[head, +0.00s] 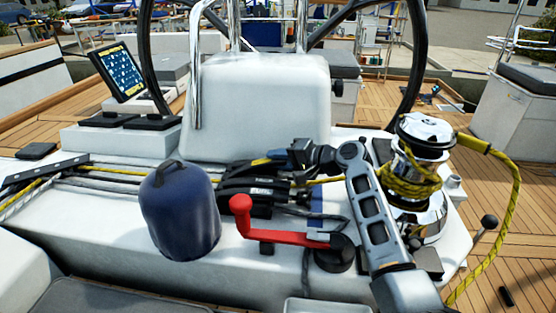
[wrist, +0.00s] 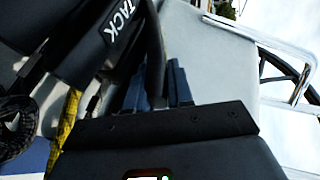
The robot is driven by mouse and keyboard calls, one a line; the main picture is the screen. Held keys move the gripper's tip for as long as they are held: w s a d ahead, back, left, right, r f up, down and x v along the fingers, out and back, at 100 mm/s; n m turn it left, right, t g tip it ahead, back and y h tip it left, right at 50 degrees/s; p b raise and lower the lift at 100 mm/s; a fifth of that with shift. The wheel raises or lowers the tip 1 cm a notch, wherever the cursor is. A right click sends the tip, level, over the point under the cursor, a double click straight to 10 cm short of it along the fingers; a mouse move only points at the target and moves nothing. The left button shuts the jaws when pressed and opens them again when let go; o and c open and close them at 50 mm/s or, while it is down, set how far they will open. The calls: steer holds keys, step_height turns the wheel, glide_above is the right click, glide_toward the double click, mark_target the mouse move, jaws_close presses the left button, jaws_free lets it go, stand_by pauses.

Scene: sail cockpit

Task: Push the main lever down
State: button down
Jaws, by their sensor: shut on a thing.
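A bank of black rope clutches (head: 250,192) with long levers sits on the white cockpit console. My gripper (head: 266,158) reaches in from the right at the far side of this bank. In the wrist view, its blue fingers (wrist: 157,85) are shut on a narrow black lever (wrist: 154,42) that runs up between them. No name is readable on this lever, so I cannot tell from lettering whether it is the main lever. A broader black lever marked TACK (wrist: 112,28) lies just to its left. The fingertips are partly hidden in the head view.
A red winch handle (head: 275,231) and a navy rounded object (head: 180,212) stand in front of the clutches. A chrome winch (head: 422,140) with yellow rope is right of my arm. A white pedestal (head: 262,105) and black wheel (head: 418,62) are behind.

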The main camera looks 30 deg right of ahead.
steer(key=c, duration=1.1)
jaws_free()
steer(key=v, duration=0.7)
steer(key=shift+s+d+r, duration=0.1)
steer(key=shift+s+d, duration=0.05)
steer(key=shift+s, duration=0.15)
steer(key=shift+p, duration=0.35)
